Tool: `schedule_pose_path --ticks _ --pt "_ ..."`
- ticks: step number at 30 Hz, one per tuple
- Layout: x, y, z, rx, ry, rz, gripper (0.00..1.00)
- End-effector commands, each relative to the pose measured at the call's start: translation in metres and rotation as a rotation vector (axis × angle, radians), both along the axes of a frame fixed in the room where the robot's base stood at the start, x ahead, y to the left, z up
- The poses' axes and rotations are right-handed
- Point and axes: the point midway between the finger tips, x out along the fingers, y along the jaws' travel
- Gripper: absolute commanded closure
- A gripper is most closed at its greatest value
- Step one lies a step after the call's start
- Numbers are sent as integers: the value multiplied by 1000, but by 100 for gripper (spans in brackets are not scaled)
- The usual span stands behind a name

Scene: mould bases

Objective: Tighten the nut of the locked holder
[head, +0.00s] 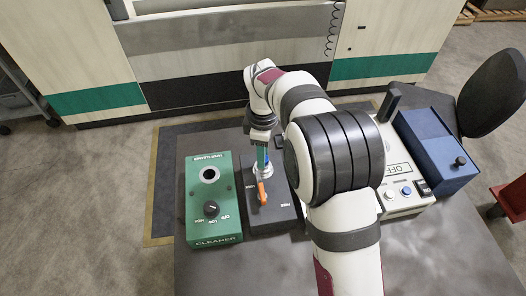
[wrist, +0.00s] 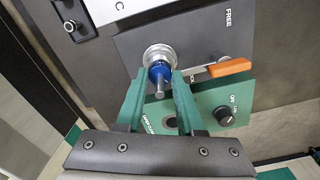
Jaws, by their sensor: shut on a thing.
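The holder (wrist: 160,54) stands in a dark block (head: 270,215), its silver ringed flange showing in the wrist view. The blue nut (wrist: 160,73) sits above the flange, with a thin metal shank (wrist: 159,93) sticking out of it. My gripper (wrist: 161,76) has its two green fingers on either side of the blue nut and is shut on it. In the head view my gripper (head: 262,163) reaches down over the holder, and the nut is mostly hidden. The lever with an orange handle (wrist: 230,67) lies beside the partly covered LOCK label, away from FREE.
A green cleaner box (head: 228,190) with a round hole and a black knob stands left of the block. At the right are a white machine (head: 402,200) with an OFF display and buttons, and a blue box (head: 430,148). The front of the grey table (head: 235,270) is clear.

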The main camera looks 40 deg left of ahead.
Motion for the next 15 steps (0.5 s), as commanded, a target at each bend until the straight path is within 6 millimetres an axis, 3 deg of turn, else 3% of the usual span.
schedule_pose_path --ticks 2,15 --pt "0 0 0 0 -1 0 100" --pt "0 0 1 0 0 -58 100"
